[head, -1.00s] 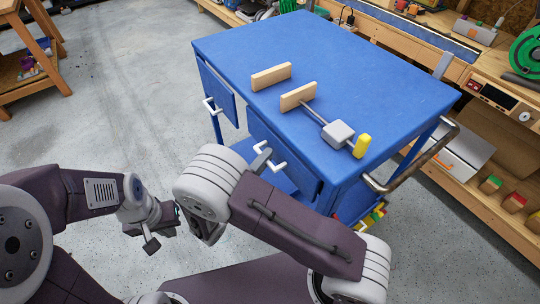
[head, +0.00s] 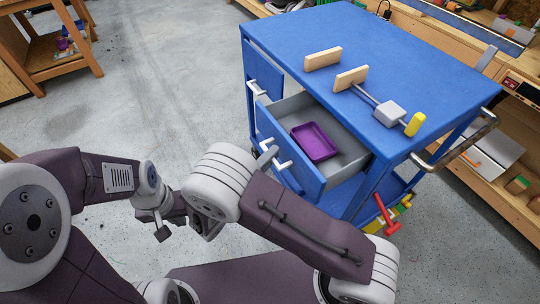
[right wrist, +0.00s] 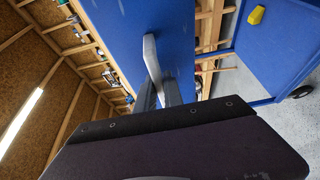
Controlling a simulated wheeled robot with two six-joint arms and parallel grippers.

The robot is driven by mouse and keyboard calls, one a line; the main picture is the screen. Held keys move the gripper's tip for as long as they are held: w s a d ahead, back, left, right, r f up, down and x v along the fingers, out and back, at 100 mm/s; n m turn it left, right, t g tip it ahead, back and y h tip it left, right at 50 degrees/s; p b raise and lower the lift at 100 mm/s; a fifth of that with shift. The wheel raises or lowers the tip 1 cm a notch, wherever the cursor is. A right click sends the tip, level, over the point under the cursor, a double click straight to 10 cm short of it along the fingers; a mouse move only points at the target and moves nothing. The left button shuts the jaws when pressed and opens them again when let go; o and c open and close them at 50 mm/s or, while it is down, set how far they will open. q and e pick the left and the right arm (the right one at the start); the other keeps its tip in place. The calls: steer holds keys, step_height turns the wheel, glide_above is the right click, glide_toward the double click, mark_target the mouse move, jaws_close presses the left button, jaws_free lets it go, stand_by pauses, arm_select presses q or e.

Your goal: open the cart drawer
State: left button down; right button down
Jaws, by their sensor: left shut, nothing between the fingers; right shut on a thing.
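The blue cart (head: 400,50) stands at centre right in the head view. Its drawer (head: 345,138) is pulled out toward me, showing a grey interior with a purple tray (head: 315,142) inside. My right gripper (head: 268,156) is at the pale handle (head: 283,165) on the drawer's blue front, largely hidden behind my own arm. In the right wrist view its fingers (right wrist: 158,92) are shut on the handle (right wrist: 152,57). My left gripper (head: 160,226) is shut and empty, over the floor to the left, apart from the cart.
Two wooden blocks (head: 323,58) and a clamp-like tool with a grey block (head: 389,113) and yellow end lie on the cart top. Another blue front with a handle (head: 256,88) is farther back. Floor at left is clear.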

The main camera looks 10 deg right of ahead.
steer(key=c, duration=1.5)
jaws_free()
steer(key=shift+o, duration=0.2)
